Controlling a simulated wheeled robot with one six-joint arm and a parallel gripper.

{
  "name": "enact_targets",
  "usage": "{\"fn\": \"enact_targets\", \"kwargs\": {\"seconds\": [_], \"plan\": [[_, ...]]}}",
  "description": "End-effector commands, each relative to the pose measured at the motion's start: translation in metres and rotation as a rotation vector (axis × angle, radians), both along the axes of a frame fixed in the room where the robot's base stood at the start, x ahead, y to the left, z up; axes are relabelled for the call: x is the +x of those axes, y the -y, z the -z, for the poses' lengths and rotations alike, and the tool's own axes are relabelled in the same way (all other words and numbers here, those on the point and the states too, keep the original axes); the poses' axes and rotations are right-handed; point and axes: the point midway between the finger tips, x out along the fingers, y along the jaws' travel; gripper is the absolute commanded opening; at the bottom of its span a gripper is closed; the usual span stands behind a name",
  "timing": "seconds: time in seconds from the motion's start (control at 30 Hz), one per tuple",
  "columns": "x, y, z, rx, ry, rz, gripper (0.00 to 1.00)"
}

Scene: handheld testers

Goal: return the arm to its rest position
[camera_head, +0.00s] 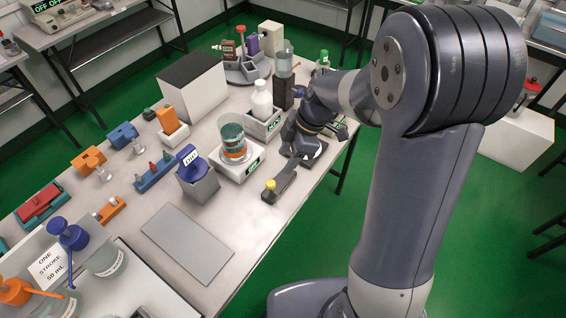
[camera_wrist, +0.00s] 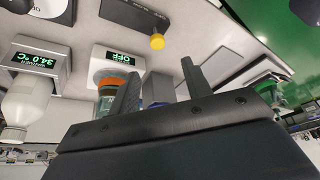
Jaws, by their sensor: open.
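My arm reaches from the right over the bench in the head view. My gripper (camera_head: 292,137) is low above the right edge of the bench, beside the devices there, and its fingers are hard to make out. In the wrist view the two dark fingers of my gripper (camera_wrist: 160,82) stand apart with nothing held between them. Part of a beaker with an orange band (camera_wrist: 110,85) shows beside the left finger. A dark bar with a yellow knob (camera_head: 283,185) lies near the bench's right edge; it also shows in the wrist view (camera_wrist: 132,17).
A white bottle (camera_head: 262,102) stands on a display unit, close to my gripper. A beaker (camera_head: 232,137) stands on another unit marked OFF. A flat grey plate (camera_head: 188,243) lies at the front. Green floor (camera_head: 310,235) is clear right of the bench.

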Motion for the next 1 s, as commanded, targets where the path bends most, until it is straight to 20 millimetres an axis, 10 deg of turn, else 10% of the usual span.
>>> {"fn": "enact_targets", "kwargs": {"seconds": [0.47,1.0], "plan": [[0.000,-0.003,0.006,0.000,-0.002,-0.001,0.46],[-0.005,-0.036,0.089,0.000,-0.002,0.000,0.46]]}}
